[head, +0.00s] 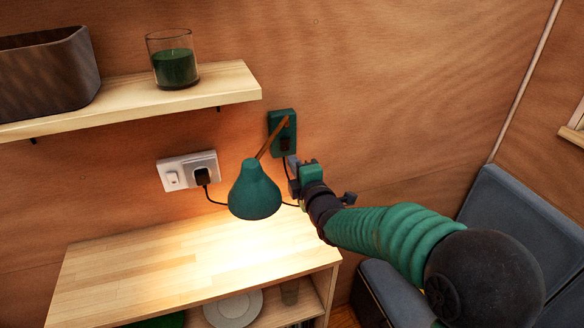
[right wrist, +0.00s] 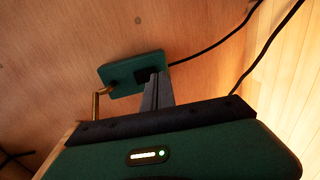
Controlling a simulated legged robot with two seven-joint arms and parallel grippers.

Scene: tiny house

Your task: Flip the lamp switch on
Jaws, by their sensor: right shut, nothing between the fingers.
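The green wall lamp has a cone shade (head: 255,190) on a brown arm that comes from a green wall plate (head: 282,124). A bright pool of light lies under the shade. A dark switch (head: 285,144) sits on the lower part of the plate. My right gripper (head: 292,163) is shut and empty, with its tips just below the switch. In the right wrist view, the shut fingertips (right wrist: 157,82) are at the dark switch (right wrist: 146,75) on the green plate (right wrist: 115,72). I cannot tell whether they touch it. My left gripper is not in view.
A white socket (head: 187,172) with a black plug and cord is on the wall to the left. A wooden shelf (head: 220,85) holds a green candle (head: 175,66) and a dark box (head: 45,75). A wooden cabinet (head: 130,275) stands below; a blue-grey chair (head: 510,215) is at right.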

